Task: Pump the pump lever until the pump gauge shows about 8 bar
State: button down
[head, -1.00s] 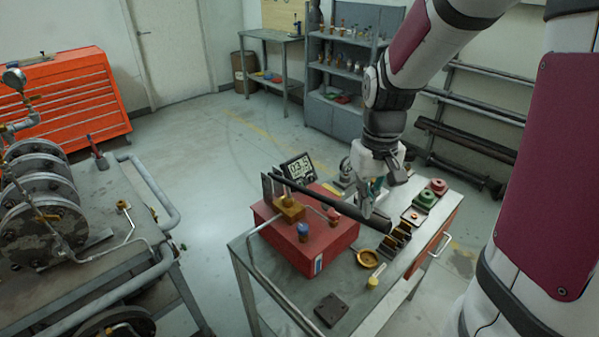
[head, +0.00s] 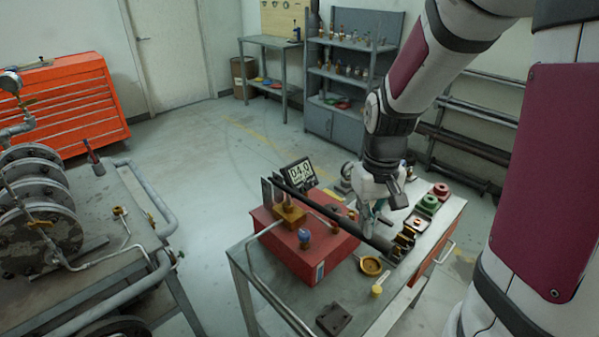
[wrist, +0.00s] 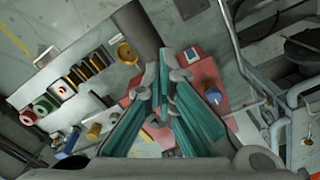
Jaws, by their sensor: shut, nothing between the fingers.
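The red pump box (head: 292,250) stands on the metal cart. The black pump lever (head: 330,216) runs from a brass pivot block (head: 290,213) on the box out to the right, sloping down toward the small parts. In the wrist view, the shut fingers (wrist: 163,70) hide part of the lever (wrist: 138,32).
A brass dish (head: 371,266), a yellow-topped item (head: 377,290) and a dark plate (head: 333,319) lie on the cart's near side. Green (head: 428,204) and red (head: 441,190) parts stand to the right. A bent pipe rail (head: 250,262) edges the left side.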

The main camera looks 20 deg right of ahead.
notch_tip(320, 180, down, 9)
jog(key=b, duration=0.4)
jog(key=shift+r, duration=0.15)
notch_tip(320, 180, up, 13)
jog(key=p, duration=0.8)
jog(key=shift+s+p, duration=0.15)
jog(key=shift+p, duration=0.2)
jog(key=shift+f, duration=0.25)
